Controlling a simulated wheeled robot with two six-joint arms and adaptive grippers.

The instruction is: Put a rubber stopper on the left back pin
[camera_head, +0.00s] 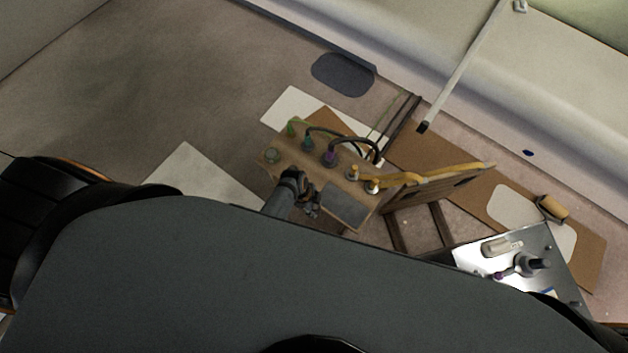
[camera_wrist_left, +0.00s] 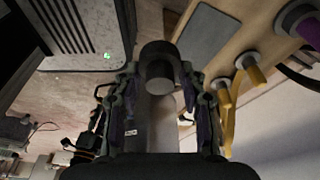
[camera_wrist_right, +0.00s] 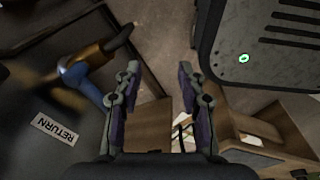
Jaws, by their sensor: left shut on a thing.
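My left gripper (camera_head: 305,197) reaches over the near side of a wooden board (camera_head: 322,187). In the left wrist view its fingers (camera_wrist_left: 163,105) are shut on a dark grey, round-ended piece, which looks like the rubber stopper (camera_wrist_left: 158,68). The board carries a green plug (camera_head: 291,128), a teal plug (camera_head: 308,142), a purple plug (camera_head: 330,158) and yellow plugs (camera_head: 373,186). I cannot make out the left back pin; the gripper may hide it. In the right wrist view my right gripper (camera_wrist_right: 157,95) is open and empty.
A dark flat pad (camera_head: 347,206) lies on the board. A shiny tray (camera_head: 480,255) with small items is at the lower right. A dark surface with a RETURN label (camera_wrist_right: 54,130) shows in the right wrist view.

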